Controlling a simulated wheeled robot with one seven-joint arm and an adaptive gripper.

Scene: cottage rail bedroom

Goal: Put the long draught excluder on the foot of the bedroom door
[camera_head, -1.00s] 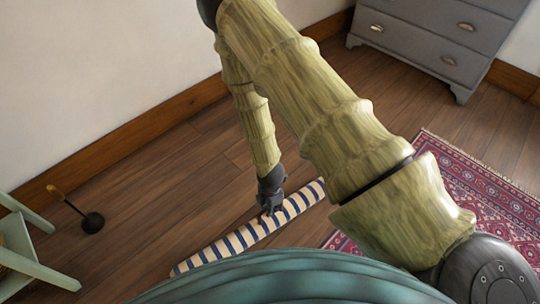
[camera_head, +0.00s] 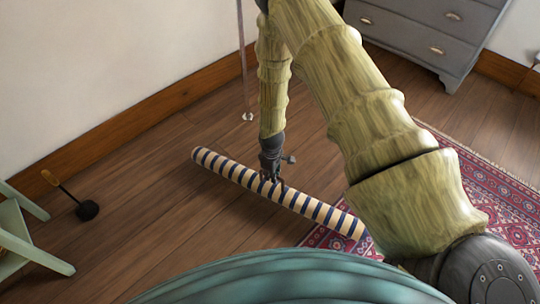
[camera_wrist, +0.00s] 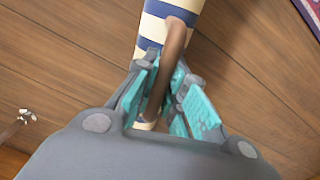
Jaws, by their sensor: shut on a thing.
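The draught excluder (camera_head: 236,173) is a long cream roll with navy stripes. In the head view it runs from upper left to lower right, its right end near the rug. My gripper (camera_head: 270,178) is above its middle, pointing down. In the wrist view my gripper (camera_wrist: 163,98) is shut on a brown strap or handle (camera_wrist: 173,50) of the draught excluder (camera_wrist: 155,32). I cannot tell whether the roll touches the floor or hangs just above it. The bedroom door is not recognisable in either view.
A red patterned rug (camera_head: 470,190) lies at right, and a grey chest of drawers (camera_head: 425,35) stands behind it. A pale green stool (camera_head: 25,240) and a dark object with an upright handle (camera_head: 87,209) are at left. Bare floor (camera_head: 150,175) lies along the skirting board (camera_head: 110,125).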

